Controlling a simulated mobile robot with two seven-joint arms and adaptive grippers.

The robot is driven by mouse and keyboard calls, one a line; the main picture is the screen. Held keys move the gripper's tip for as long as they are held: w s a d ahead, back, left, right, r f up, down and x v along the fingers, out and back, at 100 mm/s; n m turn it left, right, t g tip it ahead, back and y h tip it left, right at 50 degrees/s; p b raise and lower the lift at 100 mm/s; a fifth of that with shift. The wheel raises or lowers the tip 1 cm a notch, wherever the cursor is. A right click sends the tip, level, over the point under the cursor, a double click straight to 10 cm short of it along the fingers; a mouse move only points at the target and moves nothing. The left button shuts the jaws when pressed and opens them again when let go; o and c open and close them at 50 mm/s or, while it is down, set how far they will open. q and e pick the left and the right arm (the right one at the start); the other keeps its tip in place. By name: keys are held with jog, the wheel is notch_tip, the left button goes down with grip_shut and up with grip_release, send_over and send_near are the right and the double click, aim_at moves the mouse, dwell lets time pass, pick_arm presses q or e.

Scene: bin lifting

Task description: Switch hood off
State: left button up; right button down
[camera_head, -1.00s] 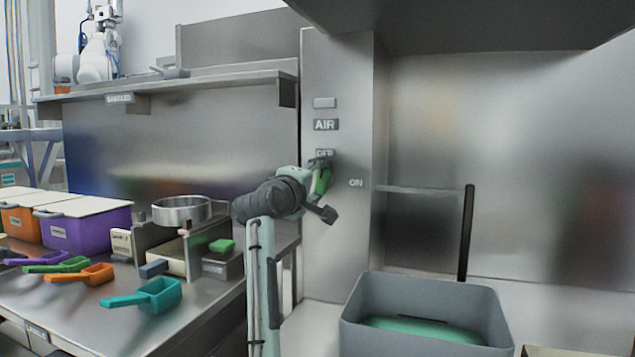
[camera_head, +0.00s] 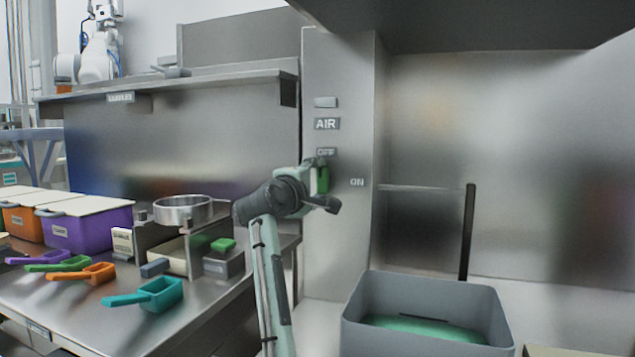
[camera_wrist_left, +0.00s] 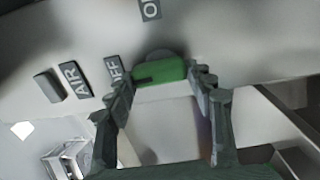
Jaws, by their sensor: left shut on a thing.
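The hood's green knob (camera_head: 322,179) sits on the steel panel (camera_head: 345,240), just below the OFF label (camera_head: 326,152). The ON label (camera_head: 357,183) is to its right. In the left wrist view the green knob (camera_wrist_left: 165,71) lies between the fingers, its dark mark at the end toward the partly covered OFF label. My left gripper (camera_head: 320,183) is shut on the knob, one finger on each side. The knob stands about upright in the head view. My right gripper is not in view.
An AIR label (camera_head: 326,124) is above the knob. A grey bin (camera_head: 425,290) stands at lower right. The steel bench (camera_head: 60,310) at left holds scoops, lidded boxes and a round sieve (camera_head: 182,210). A dark upright post (camera_head: 467,232) stands behind the bin.

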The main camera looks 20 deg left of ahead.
pick_arm(q)
jog(key=o, duration=1.2)
jog(key=shift+c, duration=0.2)
jog(key=s, duration=1.2)
jog(key=shift+a, duration=0.25)
jog(key=shift+w, duration=0.1)
jog(key=w, duration=1.1)
jog(key=shift+w+d, duration=0.2)
jog(key=shift+w, duration=0.2)
jog(key=shift+m, duration=0.3)
